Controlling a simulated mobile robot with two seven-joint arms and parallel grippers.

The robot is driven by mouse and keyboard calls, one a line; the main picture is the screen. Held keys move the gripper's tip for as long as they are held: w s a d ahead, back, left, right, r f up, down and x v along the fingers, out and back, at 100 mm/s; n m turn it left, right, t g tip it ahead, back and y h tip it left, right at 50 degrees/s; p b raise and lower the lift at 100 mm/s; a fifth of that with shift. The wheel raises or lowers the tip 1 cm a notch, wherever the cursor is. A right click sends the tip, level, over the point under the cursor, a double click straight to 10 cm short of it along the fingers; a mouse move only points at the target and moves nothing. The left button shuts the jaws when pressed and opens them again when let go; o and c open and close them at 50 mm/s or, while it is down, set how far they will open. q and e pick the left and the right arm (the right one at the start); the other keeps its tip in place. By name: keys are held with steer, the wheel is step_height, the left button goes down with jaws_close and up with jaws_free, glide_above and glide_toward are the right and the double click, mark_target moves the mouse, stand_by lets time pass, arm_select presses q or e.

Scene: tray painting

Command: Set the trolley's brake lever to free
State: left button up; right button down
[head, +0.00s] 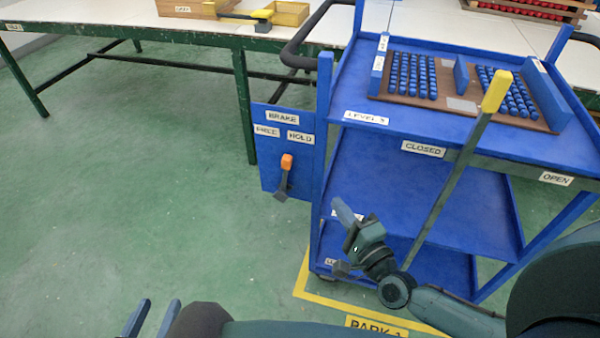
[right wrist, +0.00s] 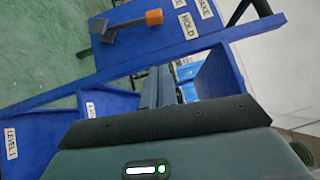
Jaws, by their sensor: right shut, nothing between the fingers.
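The trolley's brake panel (head: 270,180) is a blue plate on the trolley's left side, labelled BRAKE, FREE on the left and HOLD on the right. The brake lever (head: 281,183) is grey with an orange knob (head: 287,162) on top. It leans slightly right, towards HOLD. In the right wrist view, the lever (right wrist: 125,27) and its knob (right wrist: 153,17) show at the top. My right gripper (head: 343,210) is shut and empty, right of and below the lever, apart from it. My left gripper (head: 150,318) is open and empty at the bottom edge, far from the panel.
The blue trolley (head: 345,180) has several shelves; its top carries a rack (head: 445,100) of blue pieces. A tall grey bar with a yellow end (head: 496,92) rises before it, near the CLOSED and OPEN labels. A green-framed table (head: 120,30) stands behind. The floor left of the panel is clear.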

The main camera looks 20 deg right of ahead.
mark_target(286, 175)
stand_by(0.4)
steer(key=x, duration=0.9)
steer(key=shift+w+r+b, duration=0.1)
steer(key=shift+w+b, duration=0.2)
steer(key=shift+w, duration=0.05)
steer(key=w+a, duration=0.2)
steer(key=shift+a+r, duration=0.25)
steer(key=shift+a, duration=0.15)
steer(key=shift+w+a, duration=0.25)
steer(key=shift+a, duration=0.1)
steer(key=shift+r+p, duration=0.1)
steer(key=shift+p, duration=0.25)
